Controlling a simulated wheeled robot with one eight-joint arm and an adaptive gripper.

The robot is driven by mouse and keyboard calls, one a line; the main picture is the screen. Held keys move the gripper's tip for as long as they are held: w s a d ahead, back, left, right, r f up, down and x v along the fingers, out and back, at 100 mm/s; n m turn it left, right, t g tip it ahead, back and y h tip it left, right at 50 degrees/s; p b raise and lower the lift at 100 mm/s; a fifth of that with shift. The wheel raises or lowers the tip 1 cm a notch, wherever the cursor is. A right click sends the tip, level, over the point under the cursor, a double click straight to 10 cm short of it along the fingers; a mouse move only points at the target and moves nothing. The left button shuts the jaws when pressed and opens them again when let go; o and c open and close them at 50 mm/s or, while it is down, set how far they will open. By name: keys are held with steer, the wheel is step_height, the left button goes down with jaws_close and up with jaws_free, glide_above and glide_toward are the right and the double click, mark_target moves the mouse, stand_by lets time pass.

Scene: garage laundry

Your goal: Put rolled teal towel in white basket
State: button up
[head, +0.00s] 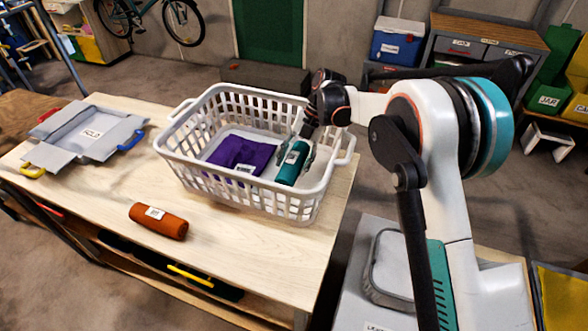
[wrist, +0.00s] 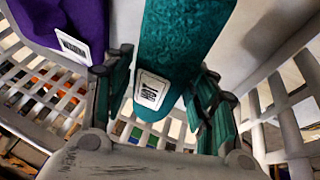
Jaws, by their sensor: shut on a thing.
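The rolled teal towel (head: 291,165) is inside the white basket (head: 230,190), at its right end, tilted. My gripper (head: 296,148) reaches down over the basket's right side with a finger on each side of the towel. It is shut on the towel. In the wrist view the towel (wrist: 180,40) with its white label lies between the green finger pads. Whether the towel touches the basket floor is hard to tell. A folded purple cloth (head: 238,153) lies in the basket to the left of the towel; it also shows in the wrist view (wrist: 65,20).
The basket stands on a wooden table (head: 95,195). A rolled orange towel (head: 158,221) lies in front of it. A grey folding board (head: 85,135) lies at the left. The basket's rim and lattice walls surround my gripper closely.

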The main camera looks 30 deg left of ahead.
step_height(320, 180, down, 3)
steer(key=shift+f+b, duration=0.1)
steer(key=shift+b, duration=0.2)
steer(key=o, duration=1.3)
steer(key=p+v, duration=0.3)
steer(key=v, duration=0.9)
steer(key=shift+w, duration=0.1)
